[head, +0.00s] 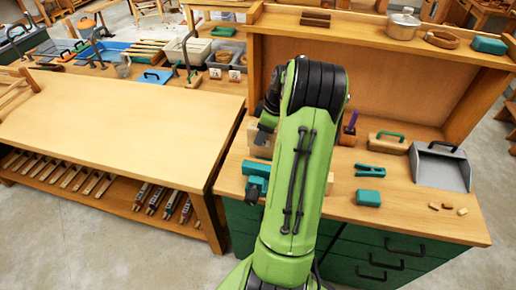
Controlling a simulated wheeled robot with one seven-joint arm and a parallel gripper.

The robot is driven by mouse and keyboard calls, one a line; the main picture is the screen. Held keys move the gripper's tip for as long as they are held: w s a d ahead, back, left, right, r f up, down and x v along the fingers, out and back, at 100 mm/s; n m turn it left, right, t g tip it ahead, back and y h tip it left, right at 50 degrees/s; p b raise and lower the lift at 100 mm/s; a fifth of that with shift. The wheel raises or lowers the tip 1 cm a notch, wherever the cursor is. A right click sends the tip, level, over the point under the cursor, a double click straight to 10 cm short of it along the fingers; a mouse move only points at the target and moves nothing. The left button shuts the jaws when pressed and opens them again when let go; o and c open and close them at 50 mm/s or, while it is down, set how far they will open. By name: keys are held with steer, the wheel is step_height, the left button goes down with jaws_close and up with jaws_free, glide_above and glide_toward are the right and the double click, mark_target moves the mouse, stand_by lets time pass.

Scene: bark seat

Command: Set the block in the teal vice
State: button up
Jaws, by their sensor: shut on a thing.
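The teal vice (256,186) sits at the left end of the green-drawered workbench and is partly hidden by my arm. A pale wooden block (256,149) shows just behind and above the vice in the picture, also partly hidden by my arm. My gripper (262,137) is small, dark and half hidden at the block, shut on it. I cannot tell whether the block touches the vice or the bench.
A teal box (368,198), a teal clamp-like tool (370,172), a green-handled wooden tool (389,143) and a grey dustpan (440,166) lie on the right of the bench. Small wood pieces (448,207) lie near its front. The long table (120,115) at left is mostly clear.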

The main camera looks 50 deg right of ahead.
step_height(320, 180, down, 4)
steer(key=shift+a+r, duration=0.15)
steer(key=shift+r, duration=0.05)
steer(key=shift+f, duration=0.3)
steer(key=shift+f+b, duration=0.6)
steer(key=shift+b, duration=0.1)
steer(key=o, duration=1.2)
